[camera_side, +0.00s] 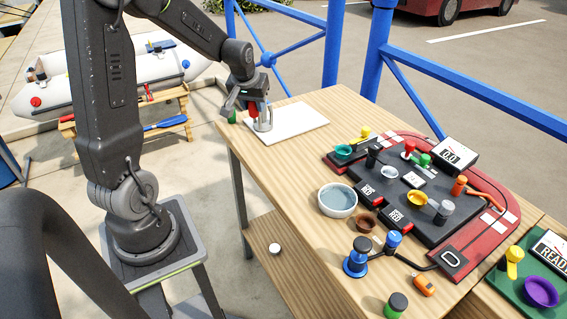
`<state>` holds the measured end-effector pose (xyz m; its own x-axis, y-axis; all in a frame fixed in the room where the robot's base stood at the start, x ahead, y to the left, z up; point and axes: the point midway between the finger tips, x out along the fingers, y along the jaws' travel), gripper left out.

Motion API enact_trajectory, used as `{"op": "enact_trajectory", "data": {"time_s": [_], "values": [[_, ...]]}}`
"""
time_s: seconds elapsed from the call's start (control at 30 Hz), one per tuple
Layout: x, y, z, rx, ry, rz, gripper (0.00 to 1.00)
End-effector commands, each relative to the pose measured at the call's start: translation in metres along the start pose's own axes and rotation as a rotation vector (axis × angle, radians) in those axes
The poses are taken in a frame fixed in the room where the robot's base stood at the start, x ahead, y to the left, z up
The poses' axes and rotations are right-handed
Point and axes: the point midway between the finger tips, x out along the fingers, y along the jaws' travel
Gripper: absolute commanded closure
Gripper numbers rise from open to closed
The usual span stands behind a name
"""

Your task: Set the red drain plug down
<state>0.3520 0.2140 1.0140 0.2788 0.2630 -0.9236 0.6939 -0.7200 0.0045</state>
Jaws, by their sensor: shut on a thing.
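My gripper (262,122) is at the far left corner of the wooden table, low over the left end of a flat white board (300,121). It is shut on the red drain plug (253,108), of which a small red part shows between the grey fingers. The fingers hide most of the plug. I cannot tell whether its underside touches the board.
A red and black panel (440,225) with several coloured knobs fills the table's right side. A bowl of water (337,200), blue-capped posts (357,256) and an orange item (423,284) stand nearer. Blue railings (375,50) rise behind. The white board's right part is clear.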

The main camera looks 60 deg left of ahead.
Motion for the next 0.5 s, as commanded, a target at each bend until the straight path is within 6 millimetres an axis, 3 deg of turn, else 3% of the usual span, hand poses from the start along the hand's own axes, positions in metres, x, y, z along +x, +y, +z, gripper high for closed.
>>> {"op": "enact_trajectory", "data": {"time_s": [0.1, 0.27, 0.37, 0.5], "values": [[-0.006, -0.014, 0.025, -0.01, 0.001, -0.005, 0.88], [-0.009, -0.021, 0.043, -0.014, 0.001, -0.008, 0.88], [-0.005, -0.014, 0.048, -0.012, -0.001, -0.008, 0.88], [0.011, 0.012, 0.053, -0.005, -0.005, -0.007, 0.88]]}}
